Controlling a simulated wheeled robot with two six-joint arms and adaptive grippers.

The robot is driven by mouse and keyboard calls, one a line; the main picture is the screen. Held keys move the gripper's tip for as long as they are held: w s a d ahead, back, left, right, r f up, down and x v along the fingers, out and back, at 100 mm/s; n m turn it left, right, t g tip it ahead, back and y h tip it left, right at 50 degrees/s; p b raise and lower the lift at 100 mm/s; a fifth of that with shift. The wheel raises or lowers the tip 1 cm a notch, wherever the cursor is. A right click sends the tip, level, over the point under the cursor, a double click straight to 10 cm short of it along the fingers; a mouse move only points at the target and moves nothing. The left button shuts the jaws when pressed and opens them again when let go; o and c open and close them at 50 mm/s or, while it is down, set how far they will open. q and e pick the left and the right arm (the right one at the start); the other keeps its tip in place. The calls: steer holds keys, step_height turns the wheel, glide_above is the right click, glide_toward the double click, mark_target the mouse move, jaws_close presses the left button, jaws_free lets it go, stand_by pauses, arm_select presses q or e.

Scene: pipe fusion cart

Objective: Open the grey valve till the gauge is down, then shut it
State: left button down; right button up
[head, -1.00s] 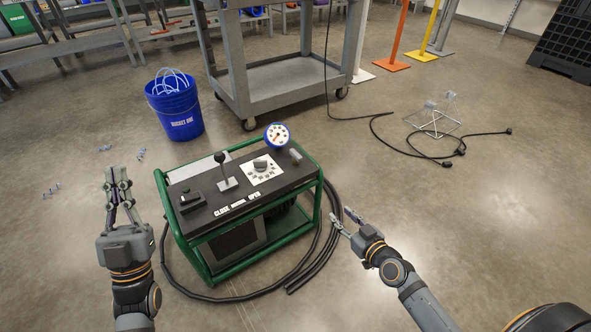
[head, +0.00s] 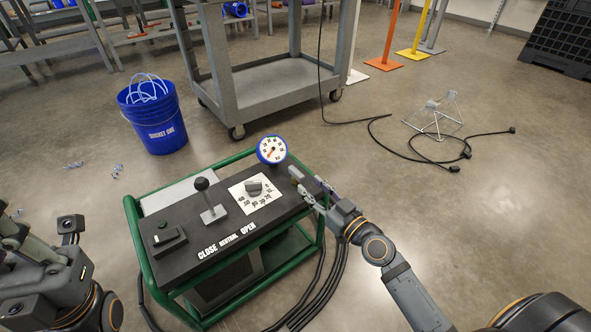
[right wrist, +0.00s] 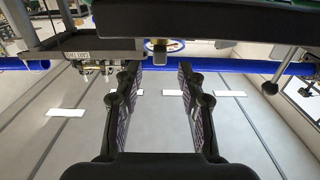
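The small grey valve (head: 296,173) sits at the right end of the dark top panel (head: 180,212) of a green-framed machine. The round blue-rimmed gauge (head: 272,149) stands behind the panel, to the valve's left. Its needle seems to point to the lower left; the value is too small to read. My right gripper (head: 314,188) is open, with its fingertips close to the valve; I cannot tell if they touch. The right wrist view shows its two fingers (right wrist: 155,82) apart with nothing between them. My left gripper (head: 35,235) is at the left edge, partly cut off.
The panel also carries a black-knobbed lever (head: 207,199), a dial (head: 254,188) on a white plate and a black switch (head: 168,242). A blue bucket (head: 153,120) and a grey cart (head: 262,98) stand behind. Black cables lie on the floor at the right.

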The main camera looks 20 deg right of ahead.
mark_target(303, 179)
steer(key=x, duration=0.7)
steer(key=shift+w+a, duration=0.1)
steer(key=shift+w, duration=0.25)
steer(key=shift+c, duration=0.4)
steer(key=shift+f, duration=0.1)
jaws_close()
